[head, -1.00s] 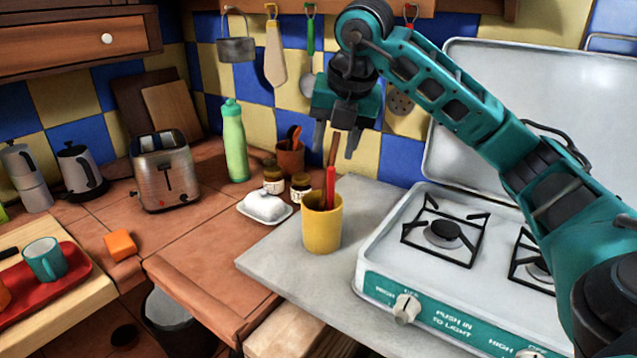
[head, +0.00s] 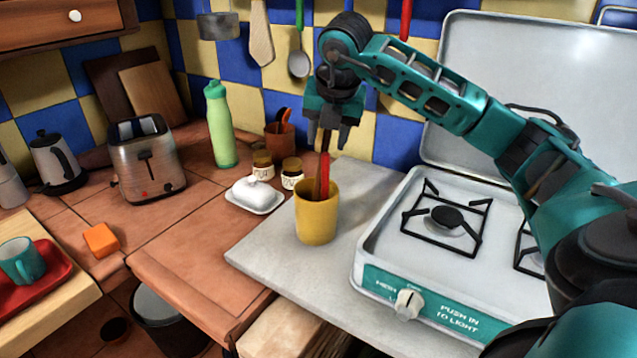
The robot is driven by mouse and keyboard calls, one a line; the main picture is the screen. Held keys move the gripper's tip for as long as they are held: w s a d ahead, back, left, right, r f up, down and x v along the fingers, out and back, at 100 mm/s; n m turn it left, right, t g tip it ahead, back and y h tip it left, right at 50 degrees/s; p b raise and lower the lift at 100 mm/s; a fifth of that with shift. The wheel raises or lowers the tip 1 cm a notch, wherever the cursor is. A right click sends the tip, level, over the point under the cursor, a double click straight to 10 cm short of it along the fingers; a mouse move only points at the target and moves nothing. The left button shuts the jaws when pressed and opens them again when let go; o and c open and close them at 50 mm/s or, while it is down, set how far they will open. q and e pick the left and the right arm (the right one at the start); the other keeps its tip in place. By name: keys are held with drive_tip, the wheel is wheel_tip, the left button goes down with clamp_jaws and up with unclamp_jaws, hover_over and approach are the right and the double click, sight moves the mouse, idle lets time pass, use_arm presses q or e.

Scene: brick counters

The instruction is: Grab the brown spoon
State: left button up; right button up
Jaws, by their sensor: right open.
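A yellow cup (head: 317,222) stands on the grey counter slab, left of the stove. The brown spoon (head: 318,178) stands upright in it beside a red-handled utensil (head: 325,172); only their handles show above the rim. My right gripper (head: 327,138) is directly above the cup, pointing down and open. Its fingers are around the upper ends of the handles, and I cannot tell whether they touch. The spoon's lower end is hidden in the cup. My left gripper is out of view.
A white gas stove (head: 385,245) with a raised lid is right of the cup. A butter dish (head: 255,197), small jars (head: 291,173), a terracotta pot (head: 279,140) and a green bottle (head: 219,125) stand to the left. Utensils hang on the tiled wall.

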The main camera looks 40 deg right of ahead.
sight(325, 147)
drive_tip(key=x, duration=0.4)
drive_tip(key=shift+w+f, duration=0.15)
drive_tip(key=shift+f, duration=0.1)
clamp_jaws()
